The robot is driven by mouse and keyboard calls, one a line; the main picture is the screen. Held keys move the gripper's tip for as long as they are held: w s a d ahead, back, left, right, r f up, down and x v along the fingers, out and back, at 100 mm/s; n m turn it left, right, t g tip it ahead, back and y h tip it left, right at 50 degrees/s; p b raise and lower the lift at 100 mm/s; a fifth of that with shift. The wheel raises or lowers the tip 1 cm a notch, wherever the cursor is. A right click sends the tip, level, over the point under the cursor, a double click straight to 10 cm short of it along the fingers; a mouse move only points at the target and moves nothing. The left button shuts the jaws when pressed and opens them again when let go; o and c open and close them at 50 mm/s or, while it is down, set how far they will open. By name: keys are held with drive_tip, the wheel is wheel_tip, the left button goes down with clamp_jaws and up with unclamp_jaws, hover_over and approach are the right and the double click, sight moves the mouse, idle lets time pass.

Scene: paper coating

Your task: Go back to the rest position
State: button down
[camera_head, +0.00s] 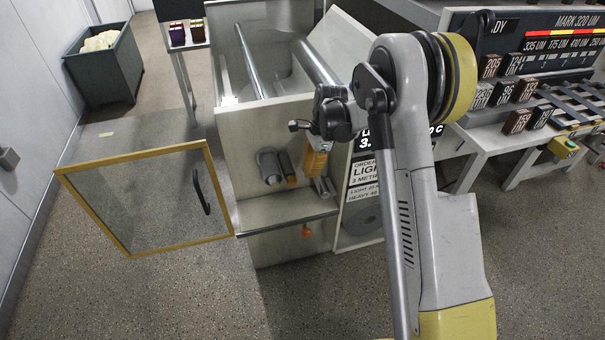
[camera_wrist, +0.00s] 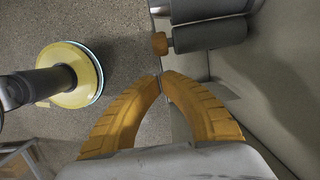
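My gripper (camera_head: 316,162) hangs in front of the pale coating machine (camera_head: 262,135), near its right side. In the wrist view its two orange fingers (camera_wrist: 161,79) curve in until their tips meet or nearly meet, with nothing seen between them. Just beyond the tips in the wrist view are two grey rollers (camera_wrist: 210,34), one with an orange knob (camera_wrist: 160,43). In the head view the dark grey rollers (camera_head: 270,166) sit left of my gripper, apart from it. My bent arm covers part of the machine and its sign.
A yellow-framed glass door (camera_head: 145,200) stands open at the left. A ledge (camera_head: 285,213) juts out below the rollers. A grey bin (camera_head: 105,65) stands at the back left. A bench (camera_head: 480,135) with labelled blocks is at the right. Floor in front is clear.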

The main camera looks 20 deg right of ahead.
drive_tip(key=s+d+r+n+t+p, duration=0.1)
drive_tip(key=s+r+n+p, duration=0.25)
drive_tip(key=r, duration=1.45)
drive_tip(key=s+a+r+n+t+h, duration=0.15)
drive_tip(key=s+r+n, duration=0.25)
drive_tip(key=s+r, duration=0.4)
drive_tip(key=s+a+n+t, duration=0.1)
drive_tip(key=s+n+t, duration=0.3)
drive_tip(key=s+n, duration=0.6)
drive_tip(key=s+f+h, duration=0.1)
drive_tip(key=s, duration=0.7)
drive_tip(key=shift+t, duration=0.35)
drive_tip(key=shift+a, duration=0.1)
